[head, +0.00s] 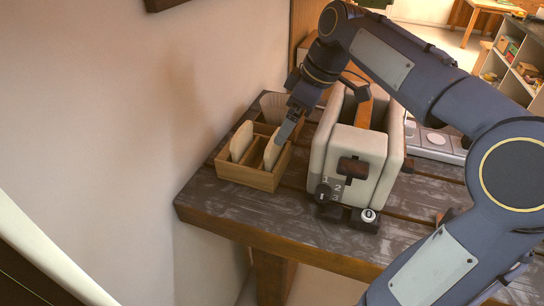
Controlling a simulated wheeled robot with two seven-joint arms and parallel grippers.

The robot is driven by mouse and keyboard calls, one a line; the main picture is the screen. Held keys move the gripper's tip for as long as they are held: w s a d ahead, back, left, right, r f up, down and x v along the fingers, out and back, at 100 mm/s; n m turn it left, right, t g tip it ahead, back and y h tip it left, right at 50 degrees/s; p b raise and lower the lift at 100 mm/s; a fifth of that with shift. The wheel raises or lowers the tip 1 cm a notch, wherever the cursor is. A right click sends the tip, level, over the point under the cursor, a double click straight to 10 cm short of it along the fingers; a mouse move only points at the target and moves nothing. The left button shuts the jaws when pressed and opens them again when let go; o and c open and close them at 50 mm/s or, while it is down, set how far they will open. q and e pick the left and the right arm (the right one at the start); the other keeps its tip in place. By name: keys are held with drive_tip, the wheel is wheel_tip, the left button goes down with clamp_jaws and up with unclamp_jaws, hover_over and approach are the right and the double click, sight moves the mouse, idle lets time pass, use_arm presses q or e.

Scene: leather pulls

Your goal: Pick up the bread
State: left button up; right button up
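Two pale bread slices stand upright in a wooden box (247,177) on the table. One slice of bread (241,141) is in the left part, the other slice of bread (271,151) in the right part. My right gripper (287,131) reaches in from the right and points down at the upper right edge of the right slice. I cannot tell whether it touches that slice. Its fingers overlap from this angle, so their opening does not show. My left gripper is not in view.
A cream toaster (355,160) with a lever and dial stands just right of the box, under my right forearm. A ribbed paper-like cup (273,106) sits in the box's back part. The wall (130,110) is close on the left. The dark wooden table (240,213) is bare at its front left corner.

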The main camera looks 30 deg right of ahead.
sight(275, 154)
drive_tip(key=x, duration=0.6)
drive_tip(key=shift+w+a+f, duration=0.1)
drive_tip(key=shift+w+a, duration=0.25)
drive_tip(key=shift+a, duration=0.1)
drive_tip(key=c, duration=0.9)
